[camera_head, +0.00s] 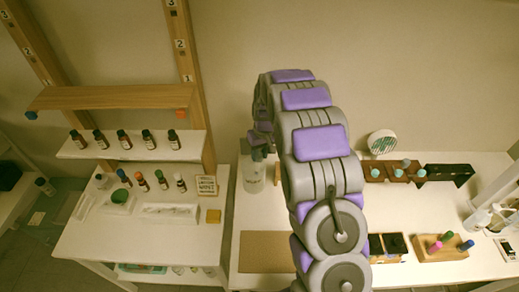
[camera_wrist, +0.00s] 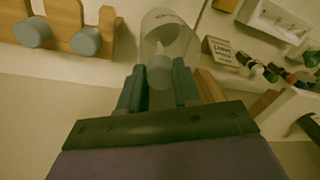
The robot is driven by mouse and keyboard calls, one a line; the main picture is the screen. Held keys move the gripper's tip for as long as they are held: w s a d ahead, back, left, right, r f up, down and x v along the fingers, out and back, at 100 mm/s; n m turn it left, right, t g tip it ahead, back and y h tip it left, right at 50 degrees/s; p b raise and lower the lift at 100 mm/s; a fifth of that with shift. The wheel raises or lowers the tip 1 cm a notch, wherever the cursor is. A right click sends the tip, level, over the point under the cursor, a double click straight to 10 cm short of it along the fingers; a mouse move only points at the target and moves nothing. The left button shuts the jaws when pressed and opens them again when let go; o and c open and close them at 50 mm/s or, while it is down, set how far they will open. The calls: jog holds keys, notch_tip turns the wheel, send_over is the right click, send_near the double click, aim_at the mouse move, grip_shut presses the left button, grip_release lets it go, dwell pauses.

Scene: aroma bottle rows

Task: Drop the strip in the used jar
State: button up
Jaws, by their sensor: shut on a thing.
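The clear used jar (camera_head: 252,178) stands at the left edge of the right-hand table; it also shows in the wrist view (camera_wrist: 180,32). My gripper (camera_head: 260,150) is above the jar, seen from behind my arm. In the wrist view my gripper (camera_wrist: 158,88) points at the jar, its two dark fingers either side of a pale rounded piece. This piece, with a thin pale part at its far end, looks like the strip (camera_wrist: 160,70) and is held between the fingers. It overlaps the jar in view; I cannot tell how far inside it is.
Small bottles (camera_head: 124,139) line a shelf on the left, with more bottles and trays on the white table (camera_head: 115,240) below. Right of my arm stand wooden holders (camera_head: 440,247) with coloured caps and a round white device (camera_head: 381,142). A brown mat (camera_head: 264,252) lies in front.

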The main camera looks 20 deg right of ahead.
jog(key=shift+f, duration=0.3)
jog(key=o, duration=0.9)
jog(key=shift+r, duration=0.15)
jog(key=r, duration=0.5)
jog(key=d+r, duration=0.1)
jog(key=r, duration=1.1)
jog(key=shift+s+d, duration=0.15)
jog(key=shift+d, duration=0.2)
jog(key=shift+f, duration=0.1)
